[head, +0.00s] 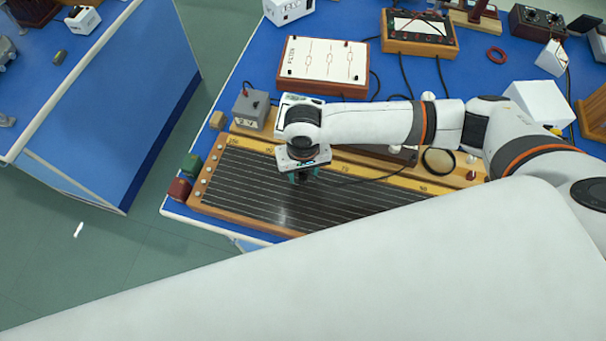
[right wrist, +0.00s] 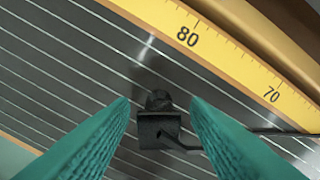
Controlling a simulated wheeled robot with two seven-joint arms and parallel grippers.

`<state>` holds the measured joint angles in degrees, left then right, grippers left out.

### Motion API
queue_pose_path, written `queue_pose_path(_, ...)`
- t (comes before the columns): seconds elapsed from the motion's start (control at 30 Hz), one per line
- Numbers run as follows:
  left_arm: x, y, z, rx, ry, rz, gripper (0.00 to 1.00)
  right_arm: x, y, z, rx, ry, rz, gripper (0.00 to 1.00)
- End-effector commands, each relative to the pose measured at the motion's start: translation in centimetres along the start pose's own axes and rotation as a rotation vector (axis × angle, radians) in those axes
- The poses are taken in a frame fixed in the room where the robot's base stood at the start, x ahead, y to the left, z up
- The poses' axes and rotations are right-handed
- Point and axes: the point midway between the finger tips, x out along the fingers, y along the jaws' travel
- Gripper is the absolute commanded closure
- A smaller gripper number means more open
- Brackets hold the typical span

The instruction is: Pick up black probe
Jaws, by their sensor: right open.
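The black probe (right wrist: 158,128) is a small dark block with a rounded knob, standing on the dark wire-lined board (head: 245,180). A thin black cable leads from it to the right. My right gripper (head: 302,178) is over the board, pointing down. In the right wrist view its two teal fingers (right wrist: 160,108) are open, one on each side of the probe, with gaps visible between fingers and probe. I cannot tell whether the fingertips are level with the probe. In the head view the gripper hides the probe. My left gripper is not in view.
A yellow scale (right wrist: 230,55) runs along the board's far side. A grey box (head: 251,109) stands behind its left end, and a white-topped panel (head: 323,60) lies farther back. Green (head: 192,165) and red (head: 179,189) terminals sit at the left end.

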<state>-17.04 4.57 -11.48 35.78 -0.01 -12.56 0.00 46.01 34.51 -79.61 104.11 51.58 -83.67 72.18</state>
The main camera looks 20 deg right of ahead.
Motion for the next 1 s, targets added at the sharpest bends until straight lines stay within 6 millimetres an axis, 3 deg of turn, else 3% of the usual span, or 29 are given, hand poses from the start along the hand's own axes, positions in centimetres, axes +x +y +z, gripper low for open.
queue_pose_path(0.17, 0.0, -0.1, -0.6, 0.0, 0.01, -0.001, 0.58, 0.0, 0.0, 0.0, -0.001, 0.0, 0.0, 0.57)
queue_pose_path(0.43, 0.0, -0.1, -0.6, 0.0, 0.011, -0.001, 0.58, 0.0, 0.0, 0.0, -0.001, 0.0, 0.0, 1.0)
queue_pose_path(0.77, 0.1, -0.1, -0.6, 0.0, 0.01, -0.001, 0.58, -0.4, 0.1, 0.1, -0.001, -0.002, 0.001, 1.0)
queue_pose_path(1.0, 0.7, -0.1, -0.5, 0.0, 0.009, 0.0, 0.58, -4.5, 0.1, 0.1, -0.003, -0.004, 0.003, 1.0)
